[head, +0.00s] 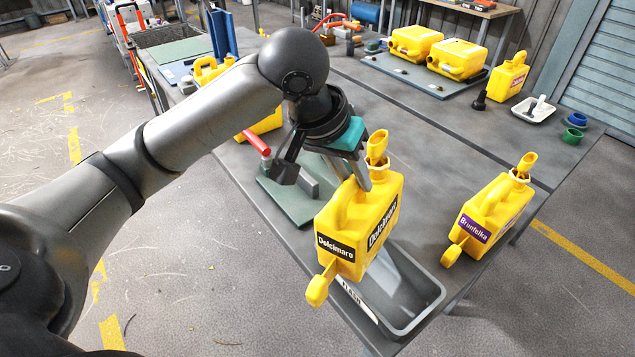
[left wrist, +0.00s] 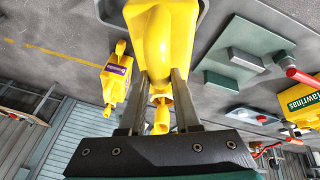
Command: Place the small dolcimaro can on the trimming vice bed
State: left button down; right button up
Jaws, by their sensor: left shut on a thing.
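The small yellow can (head: 352,238) with black Dolcimaro labels is held upright by my left gripper (head: 364,178). The fingers close on its upper part, near the handle and yellow spout. It appears above the grey tray at the table's near corner. In the left wrist view the can (left wrist: 168,40) fills the top middle between the fingers of my left gripper (left wrist: 160,82). The green vice bed (head: 290,200) lies left of and behind the can, partly hidden by my arm; it also shows in the left wrist view (left wrist: 240,42). My right gripper is not in view.
A grey tray (head: 428,300) lies under the can. Another yellow can (head: 268,122) is partly behind my arm, near a red-handled bar (head: 256,143). The table between is mostly clear.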

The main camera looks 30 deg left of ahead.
aim_at(320, 177)
jog(key=l+u, duration=0.75)
jog(key=l, duration=0.25)
jog(key=k+l+u, duration=0.1)
jog(key=l+u, duration=1.5)
jog(key=l, duration=0.2)
jog(key=l+u, duration=0.55)
jog(key=u, duration=0.25)
jog(key=k+l+u, duration=0.1)
jog(key=l+u, duration=0.15)
jog(key=u, duration=0.15)
jog(key=l+u, duration=0.65)
jog(key=u, duration=0.15)
jog(key=i+l+z, duration=0.1)
jog(key=z, duration=0.35)
jog(key=i+l+z, duration=0.1)
jog(key=z, duration=0.8)
jog(key=i+l+z, duration=0.1)
jog(key=z, duration=0.35)
jog(key=i+z, duration=0.1)
jog(key=z, duration=0.85)
jog(key=i+j+u, duration=0.1)
jog(key=u, duration=0.35)
jog(key=i, duration=0.05)
